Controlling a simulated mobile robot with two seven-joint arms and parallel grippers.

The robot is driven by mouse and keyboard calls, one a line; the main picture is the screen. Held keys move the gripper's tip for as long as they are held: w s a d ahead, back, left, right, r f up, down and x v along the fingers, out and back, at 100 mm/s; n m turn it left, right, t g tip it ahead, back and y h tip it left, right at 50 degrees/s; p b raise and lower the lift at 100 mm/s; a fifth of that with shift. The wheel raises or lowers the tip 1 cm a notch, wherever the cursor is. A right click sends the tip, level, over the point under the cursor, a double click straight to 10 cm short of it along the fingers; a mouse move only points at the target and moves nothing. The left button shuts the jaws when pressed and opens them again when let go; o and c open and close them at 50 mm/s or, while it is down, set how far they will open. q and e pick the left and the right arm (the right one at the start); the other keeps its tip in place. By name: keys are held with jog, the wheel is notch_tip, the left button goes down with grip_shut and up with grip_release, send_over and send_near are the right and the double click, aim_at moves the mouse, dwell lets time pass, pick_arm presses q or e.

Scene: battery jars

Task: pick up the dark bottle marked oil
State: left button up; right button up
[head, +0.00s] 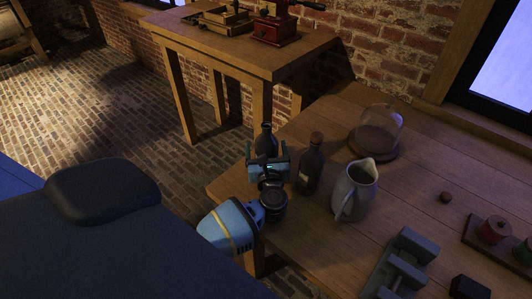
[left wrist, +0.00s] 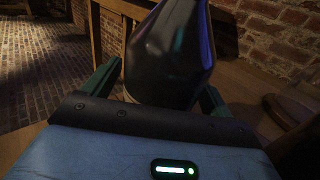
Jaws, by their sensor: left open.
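A dark bottle with a narrow neck (head: 265,140) stands near the left edge of the wooden table. My left gripper (head: 267,160) is open right in front of it and hides its lower part. In the left wrist view, the dark bottle (left wrist: 170,55) fills the space between the two green fingers of my gripper (left wrist: 157,88), with a finger on each side. A second dark bottle (head: 311,168), with a brown stopper and a small pale label, stands just right of the gripper. I cannot read an oil marking on either bottle. My right gripper is not in view.
A grey pitcher (head: 354,190) stands right of the second bottle, with a glass dome on a wooden base (head: 377,137) behind. A side table (head: 240,52) holds a red grinder (head: 275,28).

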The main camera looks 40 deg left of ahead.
pick_arm(q)
jog(key=shift+w+a, duration=0.1)
jog(key=c, duration=1.3)
jog(key=shift+r, duration=0.2)
jog(key=shift+r, duration=1.65)
jog(key=b, duration=0.1)
send_near(267, 141)
jog(key=shift+s+f, duration=0.4)
jog(key=shift+s, duration=0.25)
jog(key=shift+s+f, duration=0.4)
jog(key=shift+s, duration=0.25)
jog(key=shift+d, duration=0.2)
